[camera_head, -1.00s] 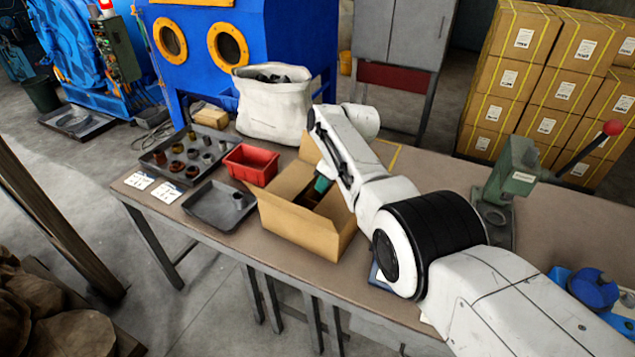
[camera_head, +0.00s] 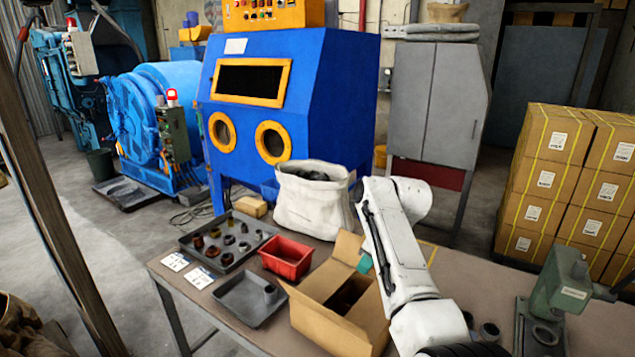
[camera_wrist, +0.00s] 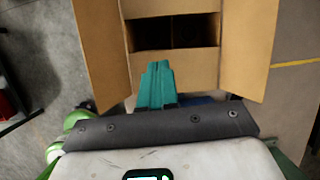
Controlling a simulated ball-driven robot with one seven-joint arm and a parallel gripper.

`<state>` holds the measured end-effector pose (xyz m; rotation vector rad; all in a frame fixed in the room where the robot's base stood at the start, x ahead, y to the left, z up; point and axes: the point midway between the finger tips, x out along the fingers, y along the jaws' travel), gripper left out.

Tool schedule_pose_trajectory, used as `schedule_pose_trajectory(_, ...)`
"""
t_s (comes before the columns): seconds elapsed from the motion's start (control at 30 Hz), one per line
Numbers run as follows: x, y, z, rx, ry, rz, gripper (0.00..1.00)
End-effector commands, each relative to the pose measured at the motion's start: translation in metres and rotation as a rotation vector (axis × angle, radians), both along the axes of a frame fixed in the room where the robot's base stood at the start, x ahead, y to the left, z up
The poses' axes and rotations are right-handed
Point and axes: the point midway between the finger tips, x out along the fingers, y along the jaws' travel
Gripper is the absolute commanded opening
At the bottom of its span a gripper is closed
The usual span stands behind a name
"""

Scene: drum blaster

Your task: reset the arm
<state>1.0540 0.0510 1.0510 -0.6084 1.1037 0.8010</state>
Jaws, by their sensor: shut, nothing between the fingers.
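My gripper shows in the wrist view as two teal fingers (camera_wrist: 157,82) pressed together with nothing between them. They point toward the open cardboard box (camera_wrist: 205,62), whose flaps are spread. In the head view my gripper (camera_head: 365,262) is a small teal patch at the box's upper right, partly hidden by my white arm. The cardboard box (camera_head: 360,325) stands open on the table, its inside dark. What lies in it is hard to tell.
On the table (camera_head: 460,265) are a red bin (camera_head: 286,258), a shallow tray (camera_head: 243,300), a tray of small parts (camera_head: 213,262), a white sack (camera_head: 312,205) and a green press (camera_head: 560,290) at right. A blue blast cabinet (camera_head: 335,100) stands behind.

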Motion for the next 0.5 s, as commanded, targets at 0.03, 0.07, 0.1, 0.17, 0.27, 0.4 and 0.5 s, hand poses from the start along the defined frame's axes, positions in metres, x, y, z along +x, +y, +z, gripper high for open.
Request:
schedule_pose_trajectory(0.03, -0.01, -0.008, -0.022, -0.023, -0.004, 0.048, 0.0)
schedule_pose_trajectory(0.07, -0.016, -0.013, -0.033, -0.04, -0.011, 0.085, 0.0)
schedule_pose_trajectory(0.1, -0.025, -0.019, -0.048, -0.063, -0.022, 0.14, 0.0)
schedule_pose_trajectory(0.17, -0.041, -0.029, -0.071, -0.101, -0.039, 0.228, 0.0)
schedule_pose_trajectory(0.27, -0.069, -0.045, -0.104, -0.161, -0.063, 0.373, 0.0)
schedule_pose_trajectory(0.4, -0.113, -0.063, -0.143, -0.233, -0.087, 0.568, 0.0)
schedule_pose_trajectory(0.5, -0.148, -0.075, -0.167, -0.282, -0.099, 0.711, 0.0)
